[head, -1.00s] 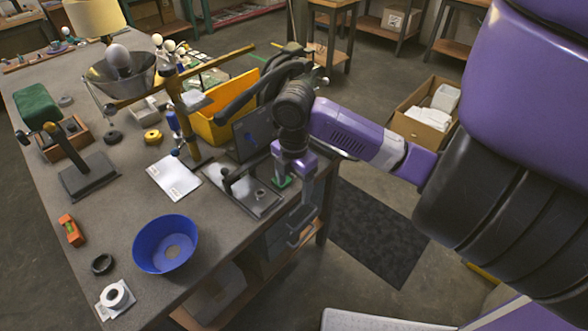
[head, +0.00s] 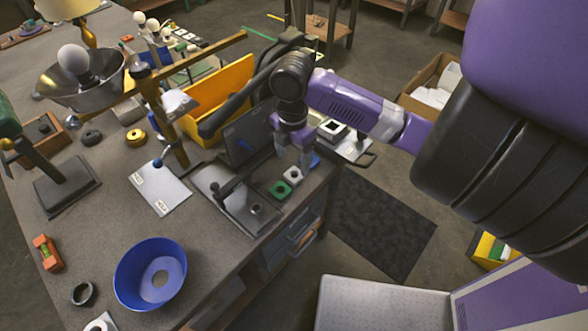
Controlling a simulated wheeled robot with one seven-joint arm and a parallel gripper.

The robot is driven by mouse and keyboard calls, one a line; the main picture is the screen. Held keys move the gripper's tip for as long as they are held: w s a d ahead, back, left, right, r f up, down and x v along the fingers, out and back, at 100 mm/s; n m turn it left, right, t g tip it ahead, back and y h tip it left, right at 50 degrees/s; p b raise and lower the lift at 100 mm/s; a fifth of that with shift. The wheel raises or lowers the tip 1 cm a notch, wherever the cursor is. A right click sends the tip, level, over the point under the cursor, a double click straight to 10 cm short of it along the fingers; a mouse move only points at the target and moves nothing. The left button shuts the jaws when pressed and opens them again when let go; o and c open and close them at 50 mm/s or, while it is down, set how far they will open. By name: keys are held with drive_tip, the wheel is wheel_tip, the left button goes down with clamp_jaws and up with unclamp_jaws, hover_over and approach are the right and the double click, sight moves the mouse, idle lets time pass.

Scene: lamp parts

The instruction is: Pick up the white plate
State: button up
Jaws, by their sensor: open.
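A small white square plate (head: 292,175) with a round hole lies on the table near its right edge. My gripper (head: 293,160) points down just behind and above it, fingers apart, with nothing seen between them. I cannot tell the exact height of the fingertips. A green square plate (head: 279,189) of similar shape lies just in front of the white one. A blue piece (head: 315,160) shows beside the right finger, partly hidden by it.
A dark tray with a clamp (head: 238,205) lies left of the plates. An upright dark panel (head: 245,137) and a yellow bin (head: 220,100) stand behind. A blue bowl (head: 150,275) and a white labelled sheet (head: 160,188) lie further left.

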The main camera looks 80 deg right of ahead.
sight(293, 178)
wheel_tip(293, 178, down, 7)
drive_tip(key=shift+d+r+p, duration=0.15)
drive_tip(key=shift+r+p, duration=0.05)
drive_tip(key=shift+p, duration=0.5)
drive_tip(key=c, duration=1.4)
drive_tip(key=shift+r, duration=0.1)
drive_tip(key=shift+c, duration=0.2)
